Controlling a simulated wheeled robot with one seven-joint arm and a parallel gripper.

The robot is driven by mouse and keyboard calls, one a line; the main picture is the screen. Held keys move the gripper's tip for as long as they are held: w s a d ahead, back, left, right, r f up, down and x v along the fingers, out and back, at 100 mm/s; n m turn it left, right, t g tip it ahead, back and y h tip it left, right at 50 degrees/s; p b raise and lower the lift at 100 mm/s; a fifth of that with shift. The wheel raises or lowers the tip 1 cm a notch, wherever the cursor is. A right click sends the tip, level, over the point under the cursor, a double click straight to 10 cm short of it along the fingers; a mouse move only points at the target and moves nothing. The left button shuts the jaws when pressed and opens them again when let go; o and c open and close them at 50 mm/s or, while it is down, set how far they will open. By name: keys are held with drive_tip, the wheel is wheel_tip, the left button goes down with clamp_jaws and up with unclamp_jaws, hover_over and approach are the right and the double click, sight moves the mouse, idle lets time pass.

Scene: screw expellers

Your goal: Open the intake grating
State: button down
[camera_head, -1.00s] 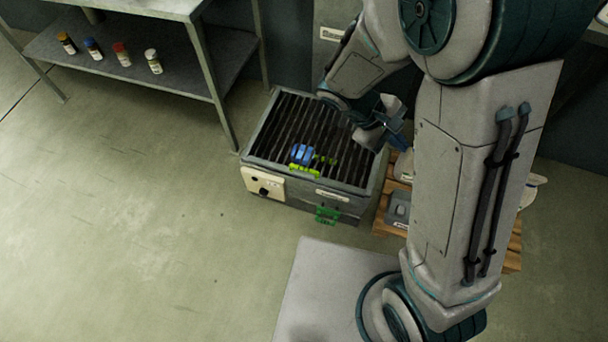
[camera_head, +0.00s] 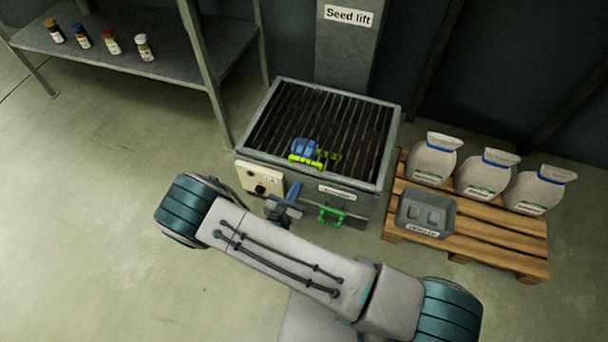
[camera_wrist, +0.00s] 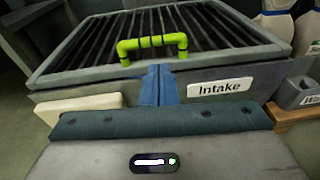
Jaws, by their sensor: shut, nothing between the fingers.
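The intake grating (camera_head: 350,115) lies flat on top of the grey intake box (camera_head: 345,203), its dark bars inside a grey frame. A yellow-green handle (camera_head: 304,161) stands near its front edge. In the wrist view the handle (camera_wrist: 152,41) is an upright arch, just beyond my fingertips. A blue piece (camera_head: 305,147) shows by the handle in the head view; I cannot tell what it is. My gripper (camera_head: 294,187) is at the box's front, its blue fingers together and empty. In the wrist view the fingers (camera_wrist: 159,72) point at the handle, apart from it.
A green part (camera_head: 331,215) is on the box's front, right of a cream control panel (camera_head: 259,181) with a black knob. A pallet (camera_head: 480,237) with white sacks and a grey tray (camera_head: 426,212) stands right. A shelf (camera_head: 175,55) with small bottles is at left.

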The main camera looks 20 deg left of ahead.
sight(304, 170)
drive_tip(key=shift+n+y, duration=0.4)
drive_tip(key=shift+y, duration=0.1)
drive_tip(key=w+f+b, duration=0.1)
drive_tip(key=w, duration=0.2)
drive_tip(key=w+f+b, duration=0.1)
drive_tip(key=w, duration=0.2)
drive_tip(key=w+f+b, duration=0.1)
drive_tip(key=w, duration=0.2)
drive_tip(key=shift+w+d, duration=0.1)
drive_tip(key=shift+w, duration=0.05)
